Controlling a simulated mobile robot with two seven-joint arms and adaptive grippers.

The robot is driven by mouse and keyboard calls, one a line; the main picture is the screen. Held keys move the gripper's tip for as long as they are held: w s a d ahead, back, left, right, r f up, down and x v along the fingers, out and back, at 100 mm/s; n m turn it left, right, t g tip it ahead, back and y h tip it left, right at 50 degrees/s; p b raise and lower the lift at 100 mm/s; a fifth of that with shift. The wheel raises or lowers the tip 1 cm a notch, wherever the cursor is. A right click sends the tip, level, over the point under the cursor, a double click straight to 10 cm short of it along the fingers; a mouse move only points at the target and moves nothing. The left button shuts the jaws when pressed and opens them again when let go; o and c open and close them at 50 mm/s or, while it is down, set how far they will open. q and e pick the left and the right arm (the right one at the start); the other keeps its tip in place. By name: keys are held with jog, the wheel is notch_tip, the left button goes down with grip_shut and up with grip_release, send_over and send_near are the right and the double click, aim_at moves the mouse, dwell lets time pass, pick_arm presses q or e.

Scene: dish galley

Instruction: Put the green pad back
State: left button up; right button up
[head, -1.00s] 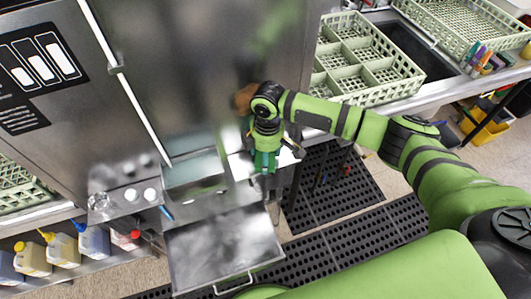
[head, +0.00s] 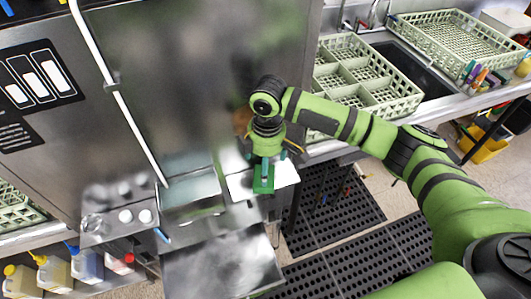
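My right gripper (head: 267,163) points down in front of the steel machine, with its arm coming in from the right. A green pad (head: 263,183) shows between and below its teal fingertips, and the gripper appears shut on it. The pad is over a white flat surface (head: 286,174) beside the machine's front; whether it touches that surface I cannot tell. My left gripper is not in view.
A brown rounded thing (head: 242,121) is partly hidden behind the gripper. An open steel drawer or tray (head: 225,268) lies below left. Pale green dish racks (head: 400,99) stand on the right counter, near a sink. Several jugs (head: 55,273) stand lower left.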

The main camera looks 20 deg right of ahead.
notch_tip(320, 180, up, 6)
jog(key=b, duration=0.1)
dwell(0.6)
